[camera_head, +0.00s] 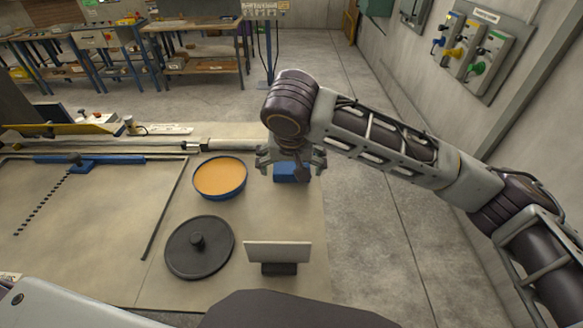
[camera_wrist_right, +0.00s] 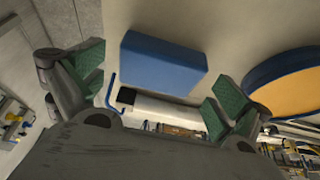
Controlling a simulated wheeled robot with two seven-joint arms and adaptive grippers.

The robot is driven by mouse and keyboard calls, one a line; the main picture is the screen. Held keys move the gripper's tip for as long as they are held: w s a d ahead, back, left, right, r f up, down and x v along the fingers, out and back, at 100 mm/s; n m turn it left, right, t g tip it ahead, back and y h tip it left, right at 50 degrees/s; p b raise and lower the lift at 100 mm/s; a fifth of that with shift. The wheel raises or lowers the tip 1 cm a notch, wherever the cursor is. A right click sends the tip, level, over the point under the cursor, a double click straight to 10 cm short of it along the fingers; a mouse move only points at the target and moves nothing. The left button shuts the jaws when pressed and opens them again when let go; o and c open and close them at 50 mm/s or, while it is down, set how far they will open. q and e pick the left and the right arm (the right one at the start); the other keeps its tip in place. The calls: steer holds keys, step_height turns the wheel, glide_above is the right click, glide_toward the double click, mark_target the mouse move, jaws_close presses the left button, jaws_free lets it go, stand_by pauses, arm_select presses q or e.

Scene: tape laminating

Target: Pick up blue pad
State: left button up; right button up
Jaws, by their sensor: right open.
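The blue pad (camera_head: 291,173) is a small blue block lying on the table near its right edge. In the right wrist view the blue pad (camera_wrist_right: 163,64) sits ahead of and between the spread fingers, apart from them. My right gripper (camera_head: 291,160) is above the pad and partly covers it in the head view. In the right wrist view my right gripper (camera_wrist_right: 155,95) is open and empty, with green finger pads on both sides. My left gripper is not in view.
A blue bowl with orange contents (camera_head: 220,178) stands left of the pad. A black round lid (camera_head: 199,248) with a knob and a pale upright plate on a dark base (camera_head: 278,252) are nearer. A pale tube (camera_head: 235,145) lies behind. The table's right edge is close.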

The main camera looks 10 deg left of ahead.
mark_target(291, 167)
steer(key=shift+w+f, duration=0.2)
steer(key=shift+f, duration=0.3)
steer(key=c, duration=0.9)
steer(key=shift+r, duration=0.1)
steer(key=shift+r+b, duration=0.5)
steer(key=shift+r, duration=4.45)
